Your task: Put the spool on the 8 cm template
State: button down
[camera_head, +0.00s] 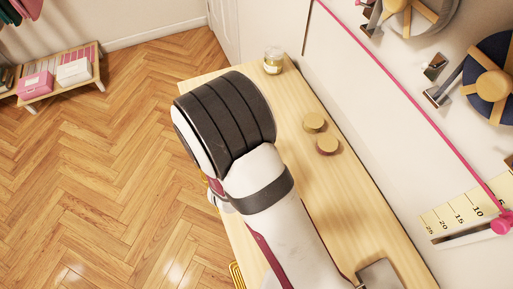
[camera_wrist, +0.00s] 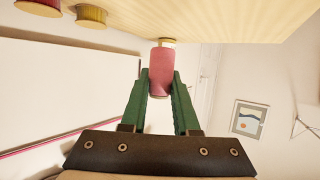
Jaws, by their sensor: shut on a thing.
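In the wrist view a pinkish-red spool (camera_wrist: 160,75) is between the green fingers of my gripper (camera_wrist: 160,88), which is shut on it. The spool's far end is near the pale wooden tabletop (camera_wrist: 230,20); I cannot tell whether it touches. In the head view my arm hides the gripper and the spool. A yellow slotted piece (camera_head: 237,273) shows at the table's near left edge, mostly hidden by my arm. I cannot tell whether it is the 8 cm template; no template is clearly marked.
A glass jar (camera_head: 273,61) stands at the far end. A wall with a numbered ruler (camera_head: 460,213) borders the right side. The table's right strip is otherwise mostly clear.

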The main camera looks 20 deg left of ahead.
jog(key=f, duration=0.7)
jog(key=shift+s+d+f, duration=0.1)
jog(key=shift+d+f, duration=0.1)
jog(key=shift+f, duration=0.1)
jog(key=c, duration=0.7)
grip_release()
jog(key=shift+f, duration=0.15)
jog(key=shift+o, duration=0.2)
